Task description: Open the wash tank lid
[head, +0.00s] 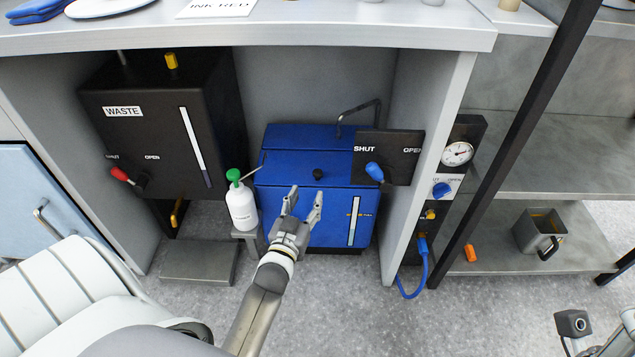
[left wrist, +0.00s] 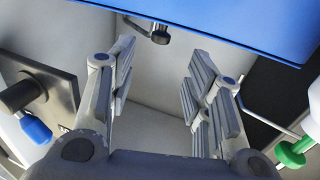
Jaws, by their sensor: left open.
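The wash tank (head: 325,232) is a blue box under the counter, with a level gauge on its front. Its blue lid (head: 290,165) is down, with a small black knob (head: 318,174) on it. My left gripper (head: 303,200) is open and empty in front of the tank, just below the knob in the head view.
A white bottle with green cap (head: 241,205) stands left of the tank. The black waste tank (head: 160,120) hangs further left. A SHUT/OPEN panel with blue handle (head: 375,172) is close at right. The counter (head: 300,38) overhangs. A bent pipe (head: 357,115) rises behind the lid.

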